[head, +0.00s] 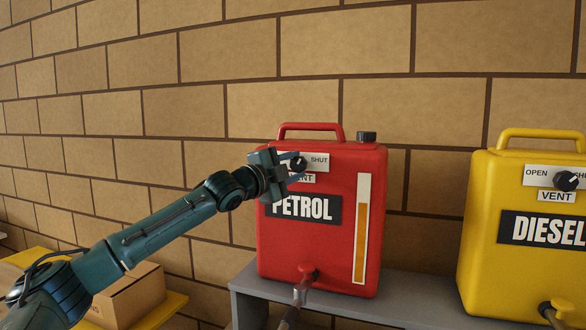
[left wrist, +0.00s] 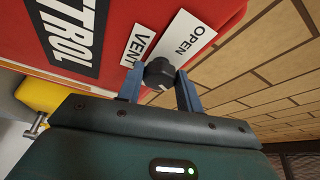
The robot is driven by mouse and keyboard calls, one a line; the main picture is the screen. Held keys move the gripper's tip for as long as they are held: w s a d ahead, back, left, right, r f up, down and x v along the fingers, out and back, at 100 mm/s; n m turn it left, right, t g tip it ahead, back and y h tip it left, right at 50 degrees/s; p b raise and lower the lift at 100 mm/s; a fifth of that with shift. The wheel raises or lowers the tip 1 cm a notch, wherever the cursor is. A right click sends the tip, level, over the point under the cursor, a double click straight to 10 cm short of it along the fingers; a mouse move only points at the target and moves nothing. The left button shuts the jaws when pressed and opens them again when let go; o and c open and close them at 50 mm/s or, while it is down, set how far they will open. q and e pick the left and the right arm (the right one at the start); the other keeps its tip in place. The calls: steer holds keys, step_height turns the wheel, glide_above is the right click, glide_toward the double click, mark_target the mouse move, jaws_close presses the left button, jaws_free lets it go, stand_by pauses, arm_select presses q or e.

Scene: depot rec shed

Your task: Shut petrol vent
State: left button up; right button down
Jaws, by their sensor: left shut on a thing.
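The red petrol can (head: 335,190) stands upright on a grey shelf, with a PETROL label (head: 318,209) on its front. Its black vent knob (head: 300,163) sits on a white plate (head: 319,160); SHUT shows at the plate's right, and my gripper covers its left part. My left gripper (head: 293,168) reaches in from the left and is shut on the knob. In the left wrist view the two fingers lie on either side of the knob (left wrist: 159,72), and OPEN is readable on the plate (left wrist: 178,40). My right gripper does not show.
A yellow diesel can (head: 520,255) with its own vent knob (head: 567,181) stands at the right. The grey shelf (head: 400,297) is bare between the cans. A cardboard box (head: 130,298) lies at the lower left. A brick wall (head: 230,80) is behind.

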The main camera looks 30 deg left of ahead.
arm_select(q)
steer(key=shift+r+m+g, duration=0.15)
steer(key=shift+m+g, duration=0.45)
steer(key=shift+m, duration=0.9)
steer(key=o, duration=1)
steer(key=shift+s, duration=0.15)
steer(key=s+a+b, duration=0.2)
steer(key=s+b, duration=0.1)
steer(key=s, duration=0.9)
steer(key=shift+s, duration=0.35)
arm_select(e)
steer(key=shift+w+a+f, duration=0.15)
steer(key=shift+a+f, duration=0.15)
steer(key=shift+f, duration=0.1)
